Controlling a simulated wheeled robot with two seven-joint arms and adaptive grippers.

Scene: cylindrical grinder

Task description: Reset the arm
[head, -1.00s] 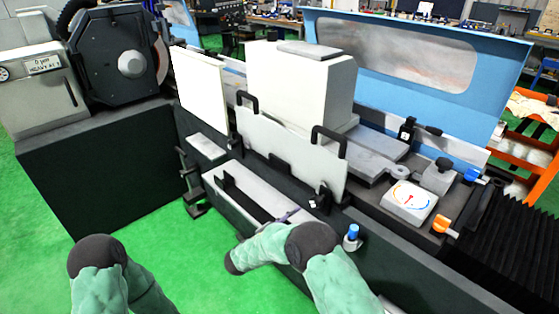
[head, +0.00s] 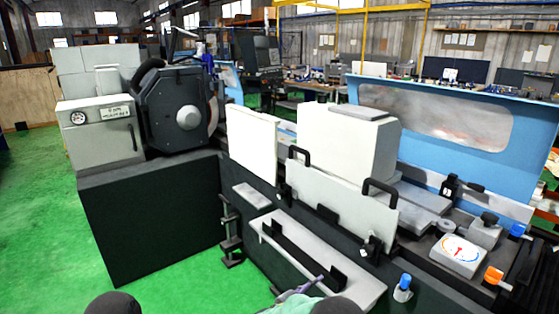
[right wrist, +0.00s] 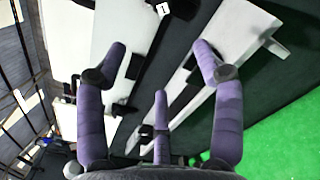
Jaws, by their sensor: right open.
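My right gripper (head: 305,288) shows at the bottom of the head view, low in front of the grinder's front shelf. In the right wrist view my right gripper (right wrist: 152,75) has its purple fingers spread wide, with nothing between them. The white panel with black handles and the front shelf lie beyond the fingers there. Of my left arm only a dark rounded part shows at the bottom edge of the head view; the left gripper is not seen.
The grinder's wheel housing (head: 172,108) stands at the left. The white panel (head: 340,203) has black handles. The front shelf (head: 350,283) juts out near my right gripper. A dial box (head: 457,256) sits at the right. The green floor (head: 190,285) is clear at the lower left.

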